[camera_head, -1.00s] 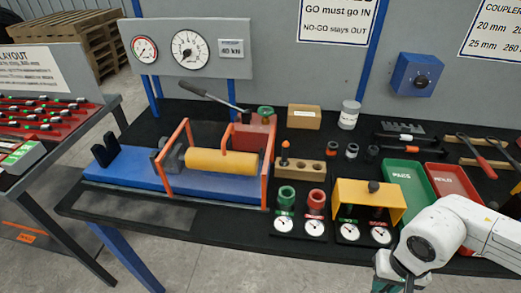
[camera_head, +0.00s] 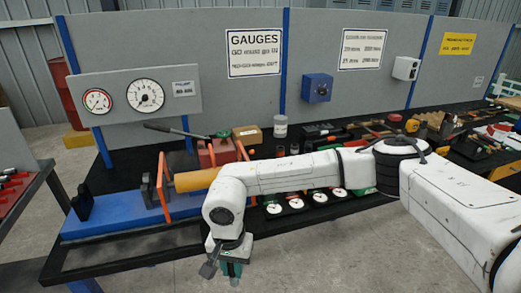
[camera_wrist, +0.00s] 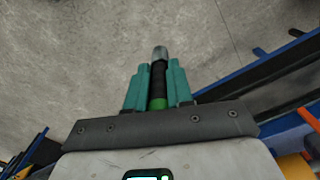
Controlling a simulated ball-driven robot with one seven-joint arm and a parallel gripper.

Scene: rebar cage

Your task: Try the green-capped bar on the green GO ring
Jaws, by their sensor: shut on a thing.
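My gripper (camera_head: 228,268) hangs low in front of the bench in the head view, over the concrete floor. In the wrist view its teal fingers (camera_wrist: 159,85) are shut on a dark bar (camera_wrist: 158,78). The bar has a green part near the palm and a grey metal tip pointing away from the gripper. In the head view a grey end of the bar (camera_head: 208,269) shows left of the fingers. The green GO ring is hidden behind my arm; only white dials (camera_head: 273,208) in front of the ring area show.
A blue press bed (camera_head: 110,215) with orange frames and a yellow cylinder (camera_head: 195,180) stands left of my arm. A rack with bars (camera_head: 12,186) is at the far left. Tools crowd the bench's right side. The floor in front is clear.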

